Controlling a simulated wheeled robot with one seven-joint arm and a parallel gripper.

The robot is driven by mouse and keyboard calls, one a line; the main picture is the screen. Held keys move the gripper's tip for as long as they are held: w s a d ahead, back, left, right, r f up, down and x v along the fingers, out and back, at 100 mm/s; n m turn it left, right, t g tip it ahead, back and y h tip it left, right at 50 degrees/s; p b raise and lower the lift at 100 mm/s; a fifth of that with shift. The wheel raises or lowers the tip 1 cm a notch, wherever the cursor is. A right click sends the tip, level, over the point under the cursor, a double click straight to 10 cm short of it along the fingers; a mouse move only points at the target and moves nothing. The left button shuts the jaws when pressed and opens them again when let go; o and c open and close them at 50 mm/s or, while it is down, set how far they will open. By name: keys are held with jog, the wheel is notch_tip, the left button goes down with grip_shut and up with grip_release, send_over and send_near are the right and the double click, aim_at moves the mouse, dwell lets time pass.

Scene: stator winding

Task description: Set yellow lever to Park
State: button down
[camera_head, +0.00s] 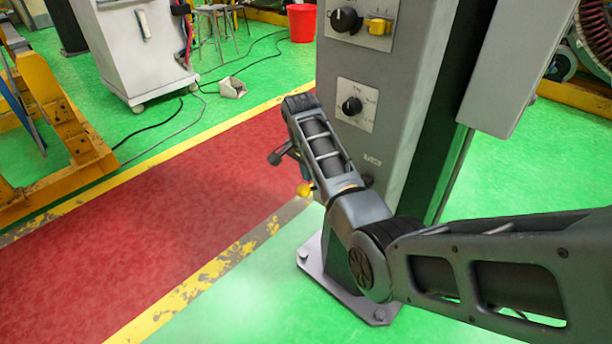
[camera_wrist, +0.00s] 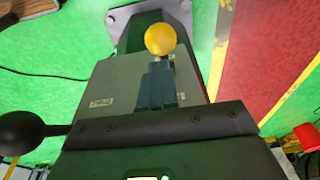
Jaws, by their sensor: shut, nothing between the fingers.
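The yellow lever shows as a round yellow knob (camera_wrist: 160,39) in the wrist view, just beyond my fingertips. In the head view the same knob (camera_head: 304,190) shows low beside the grey column, partly behind my arm. My gripper (camera_wrist: 160,70) is shut with nothing between its fingers. It points at the knob; I cannot tell whether it touches it. The lever's shaft is hidden behind my fingers.
The grey column (camera_head: 408,75) has a black knob (camera_head: 345,18), a yellow knob (camera_head: 378,26) and a lower black dial (camera_head: 352,105). A black ball-ended lever (camera_wrist: 20,132) is close on the left in the wrist view. A red floor strip (camera_head: 130,225) is clear.

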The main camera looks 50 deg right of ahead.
jog(key=shift+w+a+f, duration=0.1)
jog(key=shift+a+f, duration=0.15)
jog(key=shift+f, duration=0.6)
jog(key=shift+a+f+h, duration=0.45)
jog(key=shift+h, duration=0.05)
jog(key=a+f+h+b, duration=0.3)
jog(key=f+h+b, duration=0.4)
jog(key=b, duration=0.8)
jog(key=shift+a+f+t+h, duration=0.25)
jog(key=shift+f+t+h, duration=0.05)
jog(key=shift+f, duration=1.45)
jog(key=shift+f, duration=0.1)
